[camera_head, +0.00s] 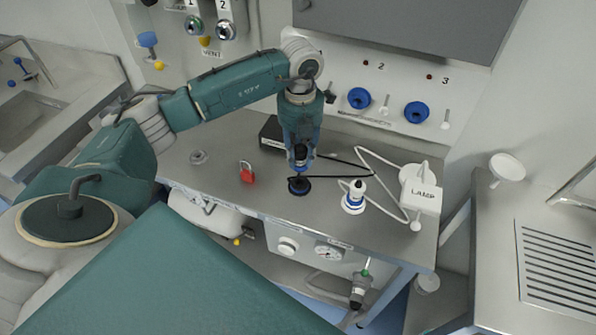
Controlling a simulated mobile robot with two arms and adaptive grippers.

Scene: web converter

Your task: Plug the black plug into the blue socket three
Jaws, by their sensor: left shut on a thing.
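My left gripper (300,162) points down over the grey worktop and is shut on the black plug (299,186). The plug is upright, its dark round flange at the tabletop; I cannot tell whether it still touches it. A black cable runs from near the plug to a black box (271,133) and to the right. Blue socket three (416,112) is on the white wall panel under the number 3, empty, to the right of the gripper. Blue socket two (360,98) is left of it. Socket one is mostly hidden behind my arm. My right gripper is out of view.
A white and blue plug (354,197) stands on the worktop right of the gripper, by a white cable and a white LAMP box (421,197). A red padlock (247,173) lies to the left. White-knobbed levers (445,119) stand beside the sockets.

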